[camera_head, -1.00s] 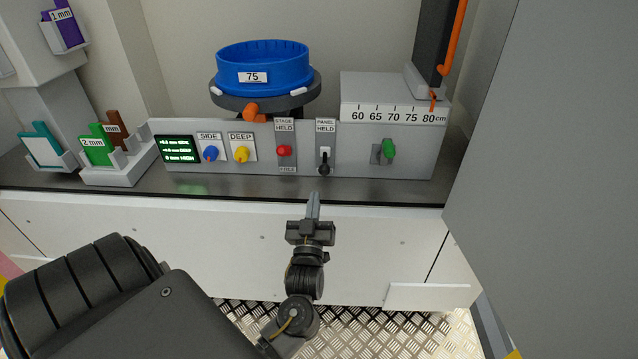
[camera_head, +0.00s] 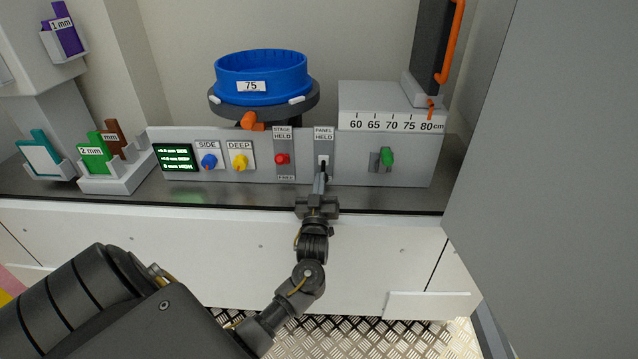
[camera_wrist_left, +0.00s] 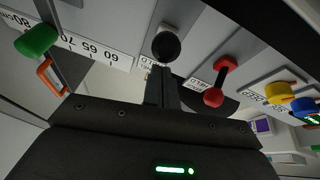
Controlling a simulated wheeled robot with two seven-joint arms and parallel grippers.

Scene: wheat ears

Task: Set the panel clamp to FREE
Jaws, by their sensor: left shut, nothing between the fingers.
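The panel clamp is a black-knobbed lever on a pale plate (camera_head: 323,160) under the label PANEL HELD (camera_head: 324,134). Its round black knob (camera_wrist_left: 166,46) shows in the left wrist view, just beyond my fingertips. My left gripper (camera_head: 320,177) is shut and empty, its fingers pointing at the lower part of the clamp plate. It also shows in the left wrist view (camera_wrist_left: 160,76). In the head view my fingers cover the lower plate and most of the knob. I cannot tell whether they touch the knob. My right gripper is not in view.
Left of the clamp is the red stage clamp knob (camera_head: 282,159), marked HELD above and FREE below. Beyond it are the yellow DEEP knob (camera_head: 240,162) and blue SIDE knob (camera_head: 209,161). A green knob (camera_head: 387,157) is to the right. A grey panel (camera_head: 550,170) fills the right side.

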